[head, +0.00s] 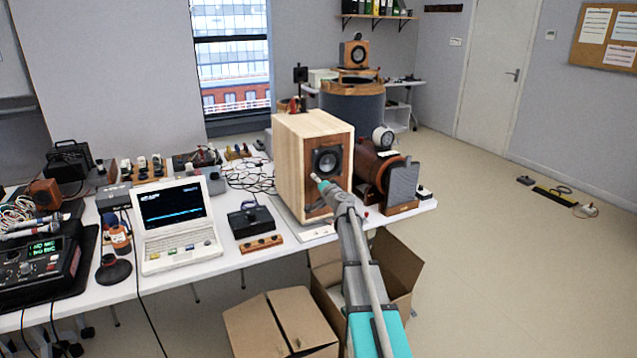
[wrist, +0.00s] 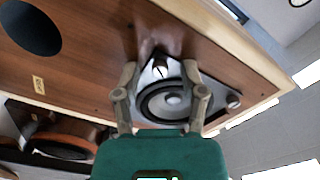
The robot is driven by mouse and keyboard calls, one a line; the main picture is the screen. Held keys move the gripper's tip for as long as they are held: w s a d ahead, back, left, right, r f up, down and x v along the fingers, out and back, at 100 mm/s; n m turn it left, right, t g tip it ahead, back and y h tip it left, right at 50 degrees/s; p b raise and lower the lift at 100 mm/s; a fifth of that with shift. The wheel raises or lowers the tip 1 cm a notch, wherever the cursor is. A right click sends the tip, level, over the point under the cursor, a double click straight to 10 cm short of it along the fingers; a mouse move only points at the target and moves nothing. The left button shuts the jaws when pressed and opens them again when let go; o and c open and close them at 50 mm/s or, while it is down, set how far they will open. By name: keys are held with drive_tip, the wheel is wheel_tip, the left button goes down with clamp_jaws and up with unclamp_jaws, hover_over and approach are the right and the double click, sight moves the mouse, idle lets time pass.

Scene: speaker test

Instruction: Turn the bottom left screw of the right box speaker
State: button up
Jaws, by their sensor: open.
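The box speaker (head: 292,150) stands on the table with a light wood case and a brown front. Its round driver (head: 327,160) shows high on that front. One screw (wrist: 160,71) lies between my fingertips, and another screw (wrist: 234,101) lies to the right. My gripper (wrist: 160,66) is open, its two fingers either side of the first screw. I cannot tell whether they touch it. In the head view my gripper (head: 319,181) reaches the driver's lower left; its fingers are too small to make out.
A dark cylindrical device (head: 371,168) stands close right of the speaker. A white laptop (head: 178,225) and a black box (head: 251,220) stand to its left. The floor at right is mostly clear.

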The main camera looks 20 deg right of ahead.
drive_tip(key=shift+c, duration=0.2)
clamp_jaws()
drive_tip(key=shift+d, duration=0.1)
drive_tip(key=shift+m, duration=0.5)
drive_tip(key=m, duration=1)
idle(0.5)
drive_tip(key=shift+o, duration=0.2)
unclamp_jaws()
